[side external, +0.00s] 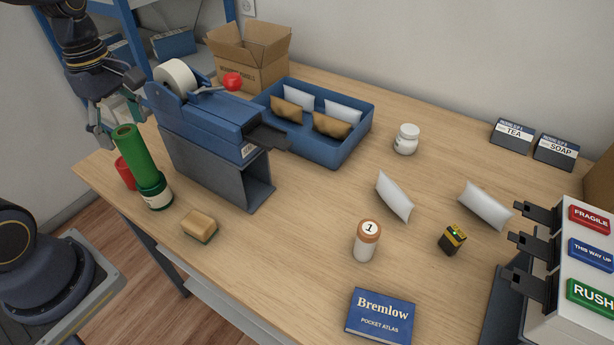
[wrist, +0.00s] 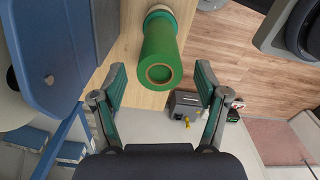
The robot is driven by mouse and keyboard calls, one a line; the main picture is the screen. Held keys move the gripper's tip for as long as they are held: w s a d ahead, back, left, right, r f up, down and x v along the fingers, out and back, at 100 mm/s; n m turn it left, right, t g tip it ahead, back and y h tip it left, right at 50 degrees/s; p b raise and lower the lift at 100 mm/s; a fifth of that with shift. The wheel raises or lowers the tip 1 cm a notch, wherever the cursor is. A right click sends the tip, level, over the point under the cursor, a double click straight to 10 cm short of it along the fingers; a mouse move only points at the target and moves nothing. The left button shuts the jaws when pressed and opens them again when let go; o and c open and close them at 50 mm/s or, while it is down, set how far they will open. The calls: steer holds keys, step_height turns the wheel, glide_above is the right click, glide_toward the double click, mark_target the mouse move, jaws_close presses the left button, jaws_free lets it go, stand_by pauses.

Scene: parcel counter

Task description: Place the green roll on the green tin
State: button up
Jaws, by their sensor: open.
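The green roll (side external: 135,155) stands upright on top of the green tin (side external: 158,199), which has a pale label, near the table's left edge. Its base meets the tin's top. My gripper (side external: 112,130) is beside the roll's upper end at the left. In the wrist view the roll (wrist: 160,50) shows end-on with a brown core, and part of the tin (wrist: 158,10) shows beyond it. My gripper (wrist: 160,82) is open there, with a visible gap between each finger and the roll. The exact contact between roll and tin is partly hidden.
A red tin (side external: 124,174) stands just behind the green tin. A blue tape dispenser (side external: 205,115) on a grey stand is close on the right. A sponge (side external: 200,226) lies in front. A blue tray (side external: 345,146) holds several packets.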

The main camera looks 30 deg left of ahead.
step_height(320, 180, up, 5)
steer(key=shift+f, duration=0.15)
steer(key=shift+r, duration=0.3)
steer(key=shift+s+d+r+m, duration=0.1)
steer(key=shift+d+r+m, duration=0.2)
steer(key=shift+m, duration=0.3)
steer(key=s+d+m+t, duration=0.2)
steer(key=d+m, duration=0.2)
steer(key=m, duration=0.5)
steer(key=s+d+r+m+t, duration=0.1)
steer(key=d+m+t, duration=0.2)
steer(key=m, duration=0.7)
steer(key=shift+s+d+r+t, duration=0.15)
steer(key=shift+s+d+t, duration=0.2)
steer(key=shift+d, duration=0.35)
